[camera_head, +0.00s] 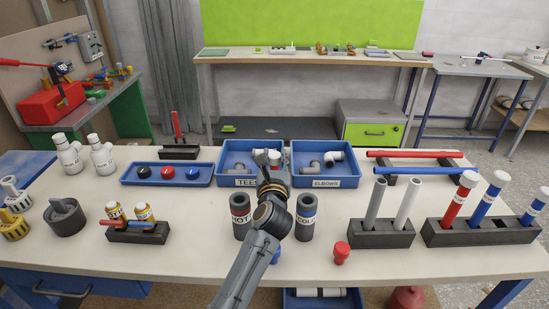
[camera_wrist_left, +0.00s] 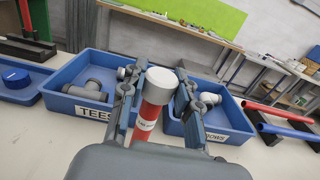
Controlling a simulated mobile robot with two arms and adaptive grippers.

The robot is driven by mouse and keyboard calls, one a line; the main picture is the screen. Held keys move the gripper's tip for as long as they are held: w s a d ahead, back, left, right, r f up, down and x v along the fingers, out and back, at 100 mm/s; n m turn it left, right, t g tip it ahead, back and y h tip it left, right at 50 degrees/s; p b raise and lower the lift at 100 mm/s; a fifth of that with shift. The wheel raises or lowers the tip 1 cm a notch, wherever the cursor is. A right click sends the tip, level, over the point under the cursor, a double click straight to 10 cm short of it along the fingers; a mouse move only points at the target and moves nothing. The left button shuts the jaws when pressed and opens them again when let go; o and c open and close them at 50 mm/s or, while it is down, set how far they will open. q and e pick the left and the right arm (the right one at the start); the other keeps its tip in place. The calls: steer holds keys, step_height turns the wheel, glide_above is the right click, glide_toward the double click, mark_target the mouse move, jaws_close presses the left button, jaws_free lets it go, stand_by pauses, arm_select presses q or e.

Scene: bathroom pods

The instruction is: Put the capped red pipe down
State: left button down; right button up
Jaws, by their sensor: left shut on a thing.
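My left gripper (camera_head: 273,172) is over the middle of the table, just behind and between the HOT holder (camera_head: 241,217) and the COLD holder (camera_head: 305,217). In the left wrist view, the gripper (camera_wrist_left: 155,105) is shut on the capped red pipe (camera_wrist_left: 146,122). This pipe has a white cap (camera_wrist_left: 161,82) and a label. Its lower end is hidden by my gripper. In the head view, my arm and gripper hide most of it. Another red pipe with a white cap (camera_head: 459,199) stands in the dark rack (camera_head: 437,238) at the right, beside blue capped pipes. My right gripper is out of view.
The blue TEES bin (camera_head: 226,181) and ELBOWS bin (camera_head: 351,181) stand behind my gripper. A small red part (camera_head: 341,253) lies near the front. Bare table (camera_head: 190,220) shows left of the HOT holder.

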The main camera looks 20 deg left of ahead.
arm_select(q)
steer(key=c, duration=1)
jaws_free()
steer(key=shift+f, duration=0.1)
steer(key=shift+r, duration=0.2)
steer(key=v, duration=1.2)
steer(key=shift+b, duration=0.4)
